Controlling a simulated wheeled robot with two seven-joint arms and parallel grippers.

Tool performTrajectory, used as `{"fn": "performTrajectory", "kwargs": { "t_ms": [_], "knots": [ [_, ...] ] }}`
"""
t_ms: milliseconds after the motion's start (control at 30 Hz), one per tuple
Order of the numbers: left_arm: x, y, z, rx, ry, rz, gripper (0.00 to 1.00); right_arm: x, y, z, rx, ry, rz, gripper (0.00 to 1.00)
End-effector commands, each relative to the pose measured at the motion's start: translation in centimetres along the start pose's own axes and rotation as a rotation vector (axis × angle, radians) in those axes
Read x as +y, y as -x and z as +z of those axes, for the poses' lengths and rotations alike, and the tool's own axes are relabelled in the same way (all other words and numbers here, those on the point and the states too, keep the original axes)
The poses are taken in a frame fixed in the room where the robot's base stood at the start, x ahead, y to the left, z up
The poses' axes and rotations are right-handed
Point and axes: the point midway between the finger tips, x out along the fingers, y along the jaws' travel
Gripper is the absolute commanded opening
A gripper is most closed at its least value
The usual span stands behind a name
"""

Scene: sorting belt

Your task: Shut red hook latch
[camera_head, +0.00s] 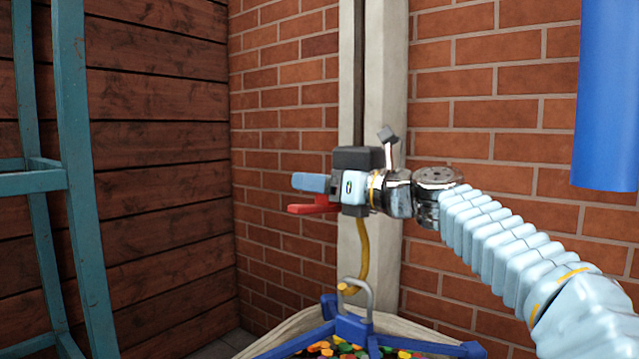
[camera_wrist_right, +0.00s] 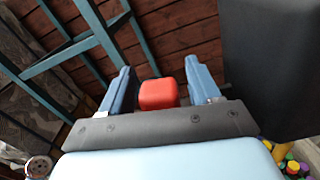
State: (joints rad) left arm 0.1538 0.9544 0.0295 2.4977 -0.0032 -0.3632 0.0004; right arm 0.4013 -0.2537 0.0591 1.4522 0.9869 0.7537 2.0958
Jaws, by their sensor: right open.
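The red latch (camera_head: 309,208) appears as a short red bar beside the pale post, close to the black housing. It also shows as a red block (camera_wrist_right: 158,94) in the right wrist view. My right gripper (camera_head: 312,183) reaches in from the right, its blue fingers pointing left. My left gripper is not in view.
A yellow hook (camera_head: 362,255) hangs below my wrist, at a metal loop (camera_head: 355,297) on a blue frame (camera_head: 352,327) over a bag of colourful pieces. A pale post (camera_head: 393,85) stands behind. A teal rack (camera_head: 75,150) is left; a blue cylinder (camera_head: 607,95) is upper right.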

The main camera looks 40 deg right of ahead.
Motion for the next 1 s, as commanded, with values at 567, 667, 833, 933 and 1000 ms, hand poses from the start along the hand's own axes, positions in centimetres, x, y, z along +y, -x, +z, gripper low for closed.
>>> {"fn": "performTrajectory", "kwargs": {
  "t_ms": [567, 667, 833, 933, 1000],
  "knots": [
    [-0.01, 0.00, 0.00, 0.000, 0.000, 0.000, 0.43, 0.00, 0.05, -0.01, 0.000, 0.000, 0.000, 0.00],
    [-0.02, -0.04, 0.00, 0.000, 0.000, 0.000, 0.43, 0.02, 0.05, -0.05, 0.000, 0.003, 0.000, 0.00],
    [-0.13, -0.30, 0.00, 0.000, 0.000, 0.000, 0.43, 0.15, 0.06, -0.32, 0.001, 0.035, 0.000, 0.00],
    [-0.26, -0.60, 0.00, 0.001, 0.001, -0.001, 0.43, 0.31, 0.07, -0.64, 0.001, 0.078, 0.001, 0.00],
    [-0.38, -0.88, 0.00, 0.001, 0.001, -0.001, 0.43, 0.49, 0.07, -0.92, 0.000, 0.118, 0.002, 0.00]
  ]
}}
